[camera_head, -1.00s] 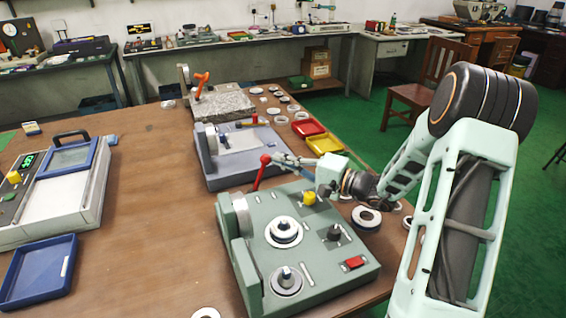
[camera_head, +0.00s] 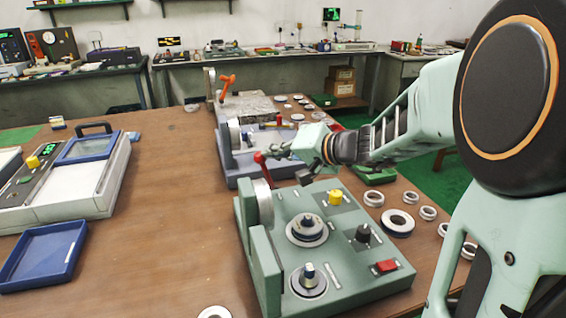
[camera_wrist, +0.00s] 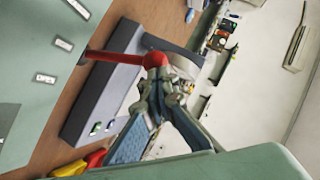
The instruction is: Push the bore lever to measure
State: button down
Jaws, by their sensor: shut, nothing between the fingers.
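The bore lever is a red rod with a round red knob (camera_head: 260,157) at the far left side of the green bore gauge (camera_head: 340,275). In the head view it leans to the left. In the wrist view its red rod (camera_wrist: 112,56) runs to the red knob (camera_wrist: 155,60). My gripper (camera_head: 276,152) is shut and empty, with its fingertips at the right side of the knob. In the wrist view my fingertips (camera_wrist: 158,84) are right by the knob and seem to touch it; exact contact is hard to tell.
A grey-blue gauge (camera_head: 240,168) stands just behind, and a stone-topped stand with an orange lever (camera_head: 226,85) beyond it. Several rings, one large (camera_head: 397,222), lie to the right. A blue tray (camera_head: 42,255) and a display device (camera_head: 75,185) stand left. Middle-left table is clear.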

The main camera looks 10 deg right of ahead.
jog(key=shift+s+a+f+n+h+b, duration=0.15)
jog(key=shift+a+n+h+b, duration=0.3)
jog(key=shift+a+b, duration=0.35)
jog(key=shift+a, duration=0.1)
